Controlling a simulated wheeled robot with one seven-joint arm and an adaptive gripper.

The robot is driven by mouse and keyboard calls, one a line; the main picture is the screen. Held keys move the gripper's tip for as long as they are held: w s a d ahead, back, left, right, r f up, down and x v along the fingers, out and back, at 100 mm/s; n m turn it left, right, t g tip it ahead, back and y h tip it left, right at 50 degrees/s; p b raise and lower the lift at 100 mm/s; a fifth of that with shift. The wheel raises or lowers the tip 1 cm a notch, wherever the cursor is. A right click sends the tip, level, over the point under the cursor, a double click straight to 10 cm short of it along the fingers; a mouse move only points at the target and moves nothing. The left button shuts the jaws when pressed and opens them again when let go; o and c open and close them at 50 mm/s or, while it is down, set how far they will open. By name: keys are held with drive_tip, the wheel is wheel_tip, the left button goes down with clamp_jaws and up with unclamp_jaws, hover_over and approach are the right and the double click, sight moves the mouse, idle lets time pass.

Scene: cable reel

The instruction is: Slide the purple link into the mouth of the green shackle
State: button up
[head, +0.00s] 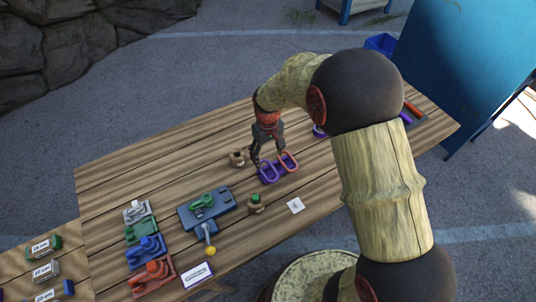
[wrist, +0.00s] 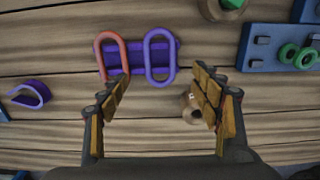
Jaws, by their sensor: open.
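The purple link (head: 268,173) is a long oval ring on a purple rack on the wooden table, and it also shows in the wrist view (wrist: 147,56). My gripper (head: 262,163) is open and empty above the table, close to the link. In the wrist view the gripper (wrist: 160,85) has its fingers spread, with the purple link ahead of the gap, apart from both fingers. The green shackle (head: 203,200) is on a blue block, left of the rack, and it shows at the right edge of the wrist view (wrist: 290,53). Its mouth is too small to make out.
An orange-red link (head: 289,162) shares the purple rack (wrist: 135,70). A small wooden spool (head: 237,158) and a green-topped one (head: 255,203) stand nearby. A white card (head: 295,205) lies at the front. The table's back left is bare.

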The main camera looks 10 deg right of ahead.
sight(268, 167)
drive_tip(key=shift+f+b, duration=2.35)
drive_tip(key=shift+f, duration=1.8)
drive_tip(key=c, duration=0.3)
drive_tip(key=c, duration=1.2)
drive_tip(key=shift+c, duration=0.4)
drive_tip(key=shift+r, duration=0.1)
wheel_tip(268, 167, up, 7)
drive_tip(key=p, duration=0.4)
drive_tip(key=shift+p, duration=0.4)
